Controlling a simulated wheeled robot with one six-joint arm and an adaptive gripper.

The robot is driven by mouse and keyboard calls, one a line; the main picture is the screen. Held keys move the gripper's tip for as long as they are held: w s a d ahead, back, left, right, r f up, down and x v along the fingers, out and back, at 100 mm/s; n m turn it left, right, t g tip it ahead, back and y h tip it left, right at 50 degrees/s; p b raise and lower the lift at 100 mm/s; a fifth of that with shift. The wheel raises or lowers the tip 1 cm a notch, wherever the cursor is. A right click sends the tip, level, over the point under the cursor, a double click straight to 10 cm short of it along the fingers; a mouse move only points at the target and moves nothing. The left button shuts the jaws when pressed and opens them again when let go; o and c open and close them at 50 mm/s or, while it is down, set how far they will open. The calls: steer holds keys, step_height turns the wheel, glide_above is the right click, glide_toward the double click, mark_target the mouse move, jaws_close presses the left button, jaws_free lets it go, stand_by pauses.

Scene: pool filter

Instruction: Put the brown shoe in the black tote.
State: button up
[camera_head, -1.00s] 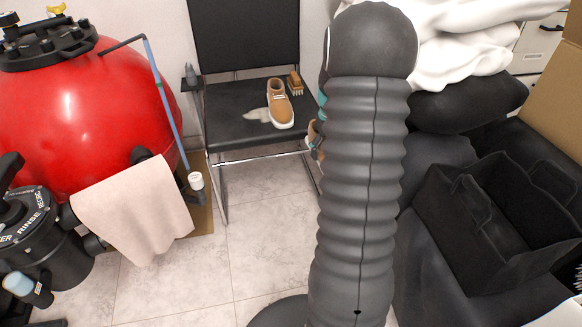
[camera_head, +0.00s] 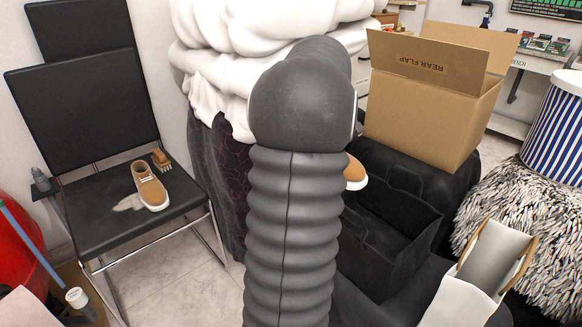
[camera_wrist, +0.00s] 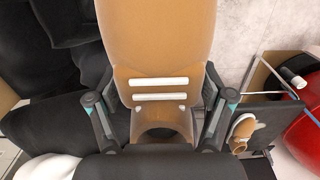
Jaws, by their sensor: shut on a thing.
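A brown shoe (camera_wrist: 152,45) with a white sole is held between the fingers of my gripper (camera_wrist: 160,108) in the wrist view. Its toe (camera_head: 355,172) shows in the head view just right of my arm, which hides the rest and my gripper. The black tote (camera_head: 385,262) stands open right of my arm, and the shoe's toe appears near its upper left edge. I cannot tell how high above the tote the shoe is. A second brown shoe (camera_head: 149,187) stands on the black chair (camera_head: 90,225) at the left; it also shows in the wrist view (camera_wrist: 242,130).
A cardboard box (camera_head: 425,115) with raised flaps stands behind the tote. A white bag (camera_head: 470,290) stands at its right. White cloth (camera_head: 230,50) is piled behind my arm. A brush (camera_head: 161,160) lies on the chair. Bare floor shows between chair and arm.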

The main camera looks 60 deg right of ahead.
steer(key=s+r+m, duration=0.1)
steer(key=s+r, duration=0.6)
steer(key=s, duration=0.5)
steer(key=shift+s+r, duration=0.25)
steer(key=shift+r, duration=0.15)
steer(key=shift+d, duration=0.1)
steer(key=shift+f+b, duration=7.25)
steer(key=shift+f, duration=9.8)
steer(key=shift+f, duration=0.45)
steer(key=o, duration=1.3)
step_height(320, 180, up, 12)
